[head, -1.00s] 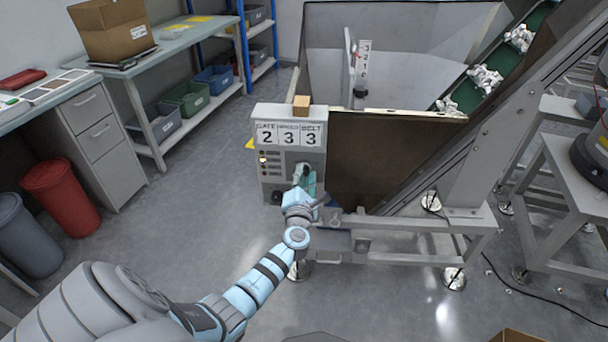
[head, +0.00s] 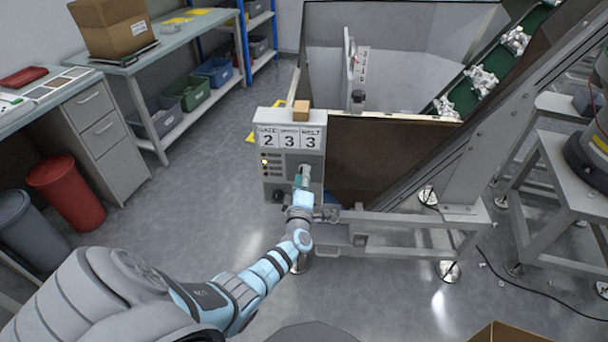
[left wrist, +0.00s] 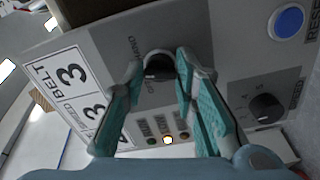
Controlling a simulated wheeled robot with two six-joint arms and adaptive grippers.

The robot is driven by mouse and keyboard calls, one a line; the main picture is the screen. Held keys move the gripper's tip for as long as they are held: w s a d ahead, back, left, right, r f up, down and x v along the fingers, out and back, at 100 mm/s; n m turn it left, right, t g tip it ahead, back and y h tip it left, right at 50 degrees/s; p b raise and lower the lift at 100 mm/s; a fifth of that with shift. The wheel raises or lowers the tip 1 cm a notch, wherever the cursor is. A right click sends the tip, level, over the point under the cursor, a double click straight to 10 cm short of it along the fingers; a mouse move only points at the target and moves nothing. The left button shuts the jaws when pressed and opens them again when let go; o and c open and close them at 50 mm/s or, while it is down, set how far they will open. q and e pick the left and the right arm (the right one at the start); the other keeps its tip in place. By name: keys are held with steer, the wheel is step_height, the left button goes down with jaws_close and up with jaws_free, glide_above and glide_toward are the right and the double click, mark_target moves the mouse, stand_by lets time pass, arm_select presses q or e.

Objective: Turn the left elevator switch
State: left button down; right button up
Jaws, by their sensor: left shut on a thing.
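The grey control box (head: 290,150) stands at the left end of the elevator frame, with number cards 2, 3, 3 under gate, speed and belt labels. My left gripper (head: 303,176) reaches the right part of its front face. In the left wrist view, the teal fingers of my left gripper (left wrist: 162,72) are shut on a black rotary switch (left wrist: 157,65), one finger on each side. A second black knob (left wrist: 265,107) and a blue button (left wrist: 288,21) are free on the same panel. My right gripper is out of view.
A small cardboard block (head: 301,110) sits on top of the box. A lit yellow lamp (head: 264,161) is on its left side. The green elevator belt (head: 482,80) carries white parts. A workbench (head: 160,45) and a red bin (head: 66,190) stand left. Floor between is clear.

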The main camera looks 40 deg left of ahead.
arm_select(q)
steer(key=m+p, duration=0.1)
steer(key=m, duration=0.4)
steer(key=shift+f+m+p, duration=0.1)
steer(key=shift+m+p, duration=0.25)
steer(key=shift+m, duration=0.05)
stand_by(0.3)
steer(key=c, duration=1.3)
jaws_free()
steer(key=shift+s, duration=0.1)
steer(key=v, duration=1.2)
